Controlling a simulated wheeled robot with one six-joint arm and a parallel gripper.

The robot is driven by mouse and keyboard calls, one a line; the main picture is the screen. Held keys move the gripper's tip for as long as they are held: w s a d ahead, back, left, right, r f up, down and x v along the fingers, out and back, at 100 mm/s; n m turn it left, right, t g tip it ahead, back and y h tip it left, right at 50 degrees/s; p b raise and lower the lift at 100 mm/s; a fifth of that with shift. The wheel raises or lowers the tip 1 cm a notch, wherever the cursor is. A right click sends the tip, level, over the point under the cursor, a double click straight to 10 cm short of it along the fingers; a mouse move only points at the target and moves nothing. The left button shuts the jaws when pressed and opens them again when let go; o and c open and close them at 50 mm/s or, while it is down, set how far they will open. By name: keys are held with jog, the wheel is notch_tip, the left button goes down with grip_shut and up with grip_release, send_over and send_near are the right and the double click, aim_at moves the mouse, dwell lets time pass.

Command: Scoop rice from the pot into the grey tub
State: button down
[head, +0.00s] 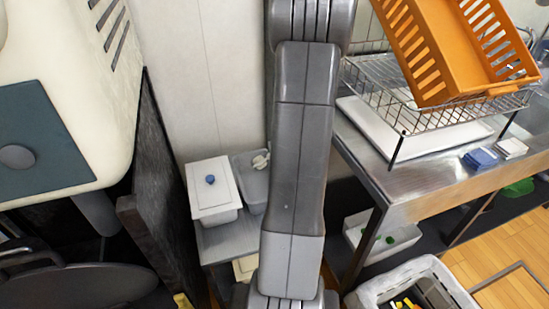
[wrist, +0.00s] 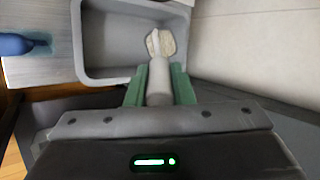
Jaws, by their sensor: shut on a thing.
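My gripper (wrist: 158,80) is shut on the pale grey handle of a scoop (wrist: 158,92), held between its green fingers in the wrist view. A whitish, grainy lump that looks like rice (wrist: 160,43) shows at the scoop's far end. This end is over the right part of the grey tub (wrist: 84,45), whose visible inside looks bare. In the head view the grey tub (head: 243,168) stands left of my arm, with a pale shape at its right side that may be the scoop end. My arm hides the gripper there. I cannot make out the rice pot.
A white box (head: 214,205) with a blue-knobbed lid stands left of the tub on a low steel stand. A wall is close behind. A steel counter (head: 410,185) with a wire rack and an orange basket (head: 450,60) is at right. A blue object (wrist: 22,44) lies left in the wrist view.

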jog(key=shift+s+d+f+t+y+b, duration=0.15)
jog(key=shift+d+f+y+b, duration=0.15)
jog(key=shift+b, duration=0.75)
jog(key=shift+s+d+f+t+y+b, duration=0.15)
jog(key=shift+f+b, duration=0.25)
jog(key=shift+b, duration=0.6)
notch_tip(320, 180, down, 6)
jog(key=s+d+t+y+b, duration=0.2)
jog(key=t+y+b, duration=0.1)
jog(key=b, duration=1.8)
jog(key=shift+d+y, duration=0.25)
jog(key=shift+y, duration=0.3)
jog(key=shift+r+b, duration=0.1)
jog(key=shift+b, duration=0.3)
notch_tip(320, 180, up, 5)
jog(key=p, duration=0.3)
jog(key=shift+p, duration=0.3)
